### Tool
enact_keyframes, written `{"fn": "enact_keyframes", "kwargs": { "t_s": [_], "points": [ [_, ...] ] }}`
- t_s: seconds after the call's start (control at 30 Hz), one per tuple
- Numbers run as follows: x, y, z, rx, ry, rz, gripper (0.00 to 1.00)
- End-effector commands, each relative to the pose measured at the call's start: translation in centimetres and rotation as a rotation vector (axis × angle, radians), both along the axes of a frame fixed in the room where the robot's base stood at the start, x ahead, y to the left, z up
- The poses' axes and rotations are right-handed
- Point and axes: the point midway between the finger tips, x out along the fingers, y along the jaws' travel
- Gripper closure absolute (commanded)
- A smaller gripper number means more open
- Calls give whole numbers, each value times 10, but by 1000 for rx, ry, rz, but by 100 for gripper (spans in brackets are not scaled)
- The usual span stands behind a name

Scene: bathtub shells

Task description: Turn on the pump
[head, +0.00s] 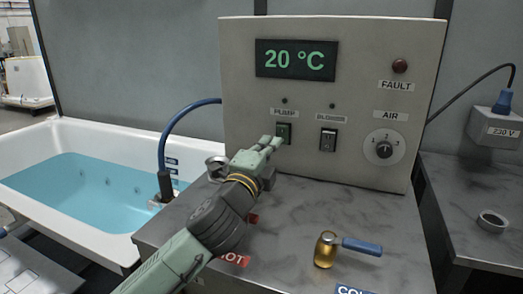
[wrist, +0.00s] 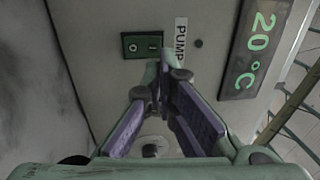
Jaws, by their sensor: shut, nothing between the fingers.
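The pump switch (head: 284,133) is a dark green rocker under the PUMP label on a beige control box (head: 240,70). It shows in the wrist view (wrist: 142,44) just beyond my fingertips. My gripper (head: 273,142) is shut and empty, its tips close in front of the switch's lower part in the head view. In the wrist view my gripper (wrist: 162,62) has its tips beside the switch's edge; I cannot tell whether they touch it. The small lamp (head: 284,100) above the PUMP label is dark.
A blower switch (head: 328,139) and an air dial (head: 384,148) sit to the right. The display (head: 296,60) reads 20 °C. A brass fitting with a blue handle (head: 327,249) stands on the counter. A filled tub (head: 75,190) is at left.

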Motion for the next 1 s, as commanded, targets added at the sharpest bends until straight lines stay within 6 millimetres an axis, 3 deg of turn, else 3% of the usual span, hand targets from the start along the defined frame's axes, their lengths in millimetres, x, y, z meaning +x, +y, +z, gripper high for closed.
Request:
{"fn": "enact_keyframes", "kwargs": {
  "t_s": [0.1, 0.33, 1.0],
  "points": [
    [23, -9, 6, -1, 2, -2, 100],
    [52, -17, 9, 0, 1, -1, 100],
    [68, -22, 12, 0, 0, 0, 100]
  ]
}}
